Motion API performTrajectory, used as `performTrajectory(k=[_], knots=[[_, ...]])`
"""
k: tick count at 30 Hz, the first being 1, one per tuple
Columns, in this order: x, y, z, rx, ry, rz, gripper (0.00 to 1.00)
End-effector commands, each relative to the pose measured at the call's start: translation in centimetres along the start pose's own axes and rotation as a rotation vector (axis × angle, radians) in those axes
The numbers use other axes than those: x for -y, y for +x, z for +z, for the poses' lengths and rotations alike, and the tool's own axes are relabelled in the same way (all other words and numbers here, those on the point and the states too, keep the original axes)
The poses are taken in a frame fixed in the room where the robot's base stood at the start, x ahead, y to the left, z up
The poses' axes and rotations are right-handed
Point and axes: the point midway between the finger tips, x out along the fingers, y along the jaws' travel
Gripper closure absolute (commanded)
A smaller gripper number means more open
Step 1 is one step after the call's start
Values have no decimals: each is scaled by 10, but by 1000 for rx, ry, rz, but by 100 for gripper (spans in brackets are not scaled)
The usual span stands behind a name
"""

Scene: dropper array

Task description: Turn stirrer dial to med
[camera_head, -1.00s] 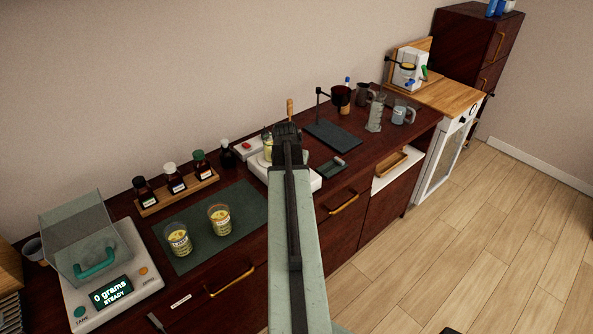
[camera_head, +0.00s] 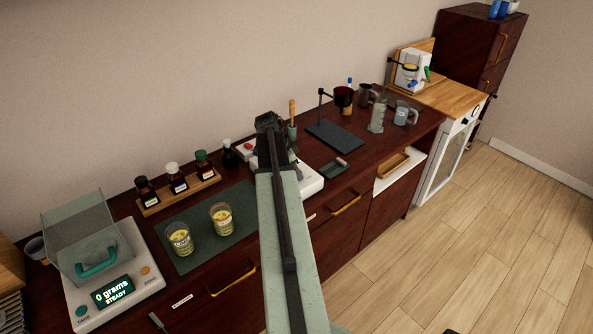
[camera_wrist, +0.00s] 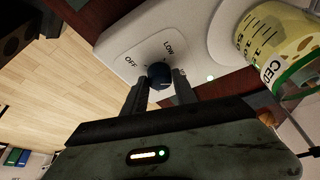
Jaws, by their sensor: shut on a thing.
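My gripper (camera_wrist: 160,84) is shut on the dial, one finger on each side. The dial's pointer cannot be made out, and no MED label shows. A beaker of yellow liquid (camera_wrist: 285,45) stands on the stirrer at the right of the wrist view. In the head view, my gripper (camera_head: 269,124) and arm hide the dial and much of the stirrer (camera_head: 311,181).
Two beakers (camera_head: 180,240) (camera_head: 221,219) stand on a dark mat (camera_head: 195,262) left of my arm. A scale (camera_head: 143,278) is farther left. A bottle rack (camera_head: 180,198) stands behind the mat. A small dark tray (camera_head: 331,172) lies right of the stirrer.

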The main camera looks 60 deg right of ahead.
Motion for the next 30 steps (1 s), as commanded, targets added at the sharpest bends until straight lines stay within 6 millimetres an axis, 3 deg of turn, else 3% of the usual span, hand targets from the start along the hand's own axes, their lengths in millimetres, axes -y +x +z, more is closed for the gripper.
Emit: performTrajectory(k=[9,26,27,28,30], knots=[[-2,2,-4,-6,113,54,100],[-3,2,-4,-6,136,65,100],[-3,2,-4,-5,135,65,56],[-3,2,-4,-5,135,65,47],[-3,2,-3,-4,135,63,45]])
